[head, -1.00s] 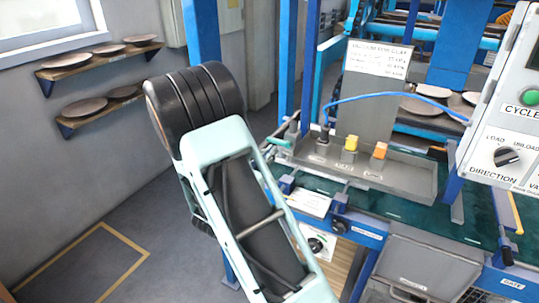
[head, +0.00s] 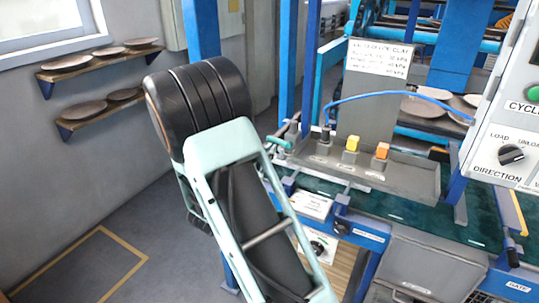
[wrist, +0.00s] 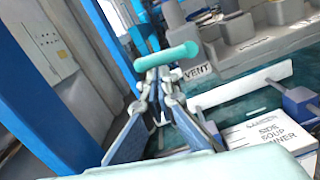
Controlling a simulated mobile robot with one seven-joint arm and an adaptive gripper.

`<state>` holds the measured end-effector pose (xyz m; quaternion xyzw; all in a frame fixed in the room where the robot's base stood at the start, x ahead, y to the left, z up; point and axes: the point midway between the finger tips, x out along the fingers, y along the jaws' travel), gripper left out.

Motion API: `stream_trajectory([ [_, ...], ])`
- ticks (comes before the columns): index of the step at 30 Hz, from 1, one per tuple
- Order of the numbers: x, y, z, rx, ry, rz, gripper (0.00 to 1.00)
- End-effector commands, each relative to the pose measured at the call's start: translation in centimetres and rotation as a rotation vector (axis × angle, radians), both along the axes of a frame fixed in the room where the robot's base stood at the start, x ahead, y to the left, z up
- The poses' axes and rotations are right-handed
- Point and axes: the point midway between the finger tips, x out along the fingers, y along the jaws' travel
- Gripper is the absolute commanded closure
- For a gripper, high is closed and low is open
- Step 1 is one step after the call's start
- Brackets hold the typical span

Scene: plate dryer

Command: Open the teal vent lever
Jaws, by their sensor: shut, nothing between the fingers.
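The teal vent lever (wrist: 165,57) is a rounded bar in the upper middle of the wrist view, beside a white VENT label (wrist: 198,71). In the head view the lever (head: 278,142) is small, at the left end of the grey control tray. My gripper (wrist: 160,76) is shut and empty. Its fingertips are right at the near side of the bar and overlap its lower edge in the picture; I cannot tell if they touch. In the head view my pale arm hides most of the gripper.
The grey tray (head: 405,178) carries a yellow knob (head: 351,144) and an orange knob (head: 382,151). A blue hose (head: 395,95) arches above it. A blue post (wrist: 45,75) stands close on the left in the wrist view. A white control box (head: 505,145) is at right.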

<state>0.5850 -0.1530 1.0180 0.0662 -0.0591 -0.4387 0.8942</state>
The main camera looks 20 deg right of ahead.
Motion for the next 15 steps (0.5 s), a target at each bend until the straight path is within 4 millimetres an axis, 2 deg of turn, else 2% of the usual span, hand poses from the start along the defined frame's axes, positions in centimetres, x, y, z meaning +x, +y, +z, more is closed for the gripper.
stream_trajectory([
  [15,0.2,0.2,1.5,0.261,-0.34,-0.001,1.0],
])
